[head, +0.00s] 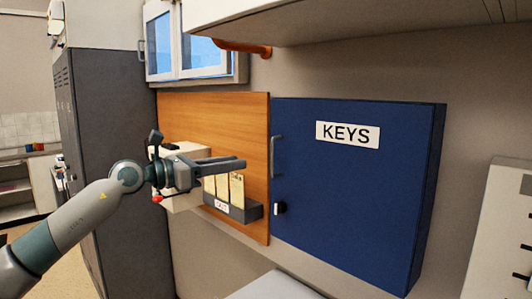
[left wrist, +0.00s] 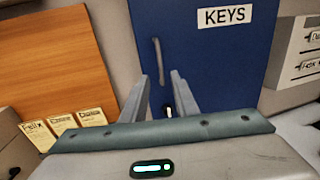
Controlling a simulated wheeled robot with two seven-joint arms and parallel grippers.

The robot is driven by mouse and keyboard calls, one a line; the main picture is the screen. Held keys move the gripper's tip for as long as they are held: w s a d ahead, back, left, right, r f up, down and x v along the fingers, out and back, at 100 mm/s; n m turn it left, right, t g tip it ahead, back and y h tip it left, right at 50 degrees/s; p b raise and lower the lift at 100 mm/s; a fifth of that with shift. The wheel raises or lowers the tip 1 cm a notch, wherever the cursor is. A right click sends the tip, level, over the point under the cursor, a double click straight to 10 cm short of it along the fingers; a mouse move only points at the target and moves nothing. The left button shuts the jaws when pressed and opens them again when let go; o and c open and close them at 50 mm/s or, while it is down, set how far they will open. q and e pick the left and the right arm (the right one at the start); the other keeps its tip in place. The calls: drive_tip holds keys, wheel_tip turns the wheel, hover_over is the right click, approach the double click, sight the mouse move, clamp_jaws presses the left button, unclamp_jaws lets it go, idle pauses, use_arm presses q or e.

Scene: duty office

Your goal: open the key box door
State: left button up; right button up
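The blue key box (head: 350,190) hangs on the wall with its door shut and a white KEYS label (head: 347,134). A grey vertical bar handle (head: 277,156) is near the door's left edge, with a small black-and-white lock or knob (head: 280,208) below it. My left gripper (head: 243,163) is a little left of the handle, in front of the wooden board. In the left wrist view its two fingers (left wrist: 160,82) are apart with nothing between them; the handle (left wrist: 157,62) shows beyond the fingertips, not touched. My right gripper is out of view.
The wooden board (head: 215,110) left of the box carries a grey tray (head: 240,211) with several name cards. A dark locker (head: 110,150) stands further left. A shelf or cabinet (head: 370,20) overhangs above. A pale board (head: 500,230) is at right.

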use_arm(q)
drive_tip(key=p+x, duration=0.4)
drive_tip(key=x, duration=0.6)
drive_tip(key=shift+w+d, duration=0.3)
drive_tip(key=shift+c, duration=0.3)
clamp_jaws()
idle(0.8)
